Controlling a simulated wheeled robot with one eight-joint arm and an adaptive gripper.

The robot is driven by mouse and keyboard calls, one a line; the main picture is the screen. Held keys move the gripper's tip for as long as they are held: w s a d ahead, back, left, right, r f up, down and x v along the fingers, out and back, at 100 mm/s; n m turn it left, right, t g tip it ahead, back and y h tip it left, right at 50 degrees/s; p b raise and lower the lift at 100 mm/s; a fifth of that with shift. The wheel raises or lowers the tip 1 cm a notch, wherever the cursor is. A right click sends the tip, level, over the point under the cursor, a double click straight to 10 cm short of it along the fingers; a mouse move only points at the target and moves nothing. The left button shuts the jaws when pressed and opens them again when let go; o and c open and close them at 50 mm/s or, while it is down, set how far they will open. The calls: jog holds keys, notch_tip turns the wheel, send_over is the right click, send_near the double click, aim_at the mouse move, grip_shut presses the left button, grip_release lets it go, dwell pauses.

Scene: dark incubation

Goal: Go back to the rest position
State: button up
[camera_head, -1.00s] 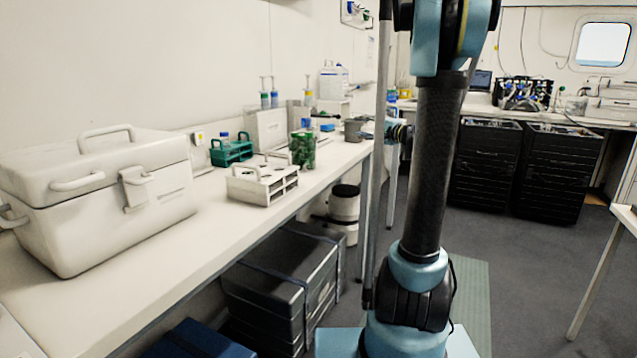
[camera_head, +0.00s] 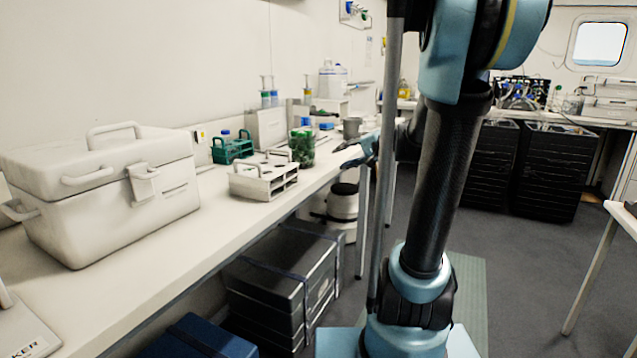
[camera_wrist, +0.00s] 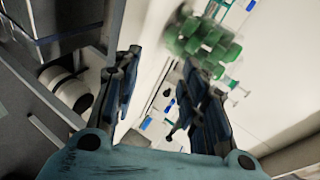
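My gripper (camera_head: 347,155) is at the front edge of the long white bench, just right of a jar with green contents (camera_head: 302,147). In the wrist view my gripper (camera_wrist: 160,72) has its two dark blue fingers apart, with nothing between them. Green items (camera_wrist: 205,42), apparently the jar's contents, show beyond the right finger, apart from it. My arm stands upright in the head view and leans right at the top, partly covering the far bench.
The long bench (camera_head: 120,285) carries a white cooler box (camera_head: 110,205), a white rack (camera_head: 262,180) and a green rack (camera_head: 232,148). Dark crates (camera_head: 285,280) stand below it. Black drawer units (camera_head: 550,170) stand at the back. Floor (camera_head: 530,265) is clear on the right.

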jog(key=s+d+f+n+g+h, duration=0.1)
jog(key=s+f+n+g+h, duration=0.1)
jog(key=s+f, duration=0.55)
jog(key=s+f+n+g+h, duration=0.1)
jog(key=s+f+g+h, duration=0.2)
jog(key=s, duration=0.7)
jog(key=s+d+f+n+h, duration=0.1)
jog(key=s+d+f+h, duration=0.1)
jog(key=s+d+f, duration=0.2)
jog(key=s+d+f+n+g+h, duration=0.1)
jog(key=s+d+f+h, duration=0.2)
jog(key=s+d+f, duration=0.2)
jog(key=s, duration=0.3)
jog(key=shift+s+f+n, duration=0.25)
jog(key=shift+s+n, duration=0.05)
jog(key=shift+s, duration=0.05)
jog(key=shift+w+f, duration=0.2)
jog(key=shift+w, duration=0.25)
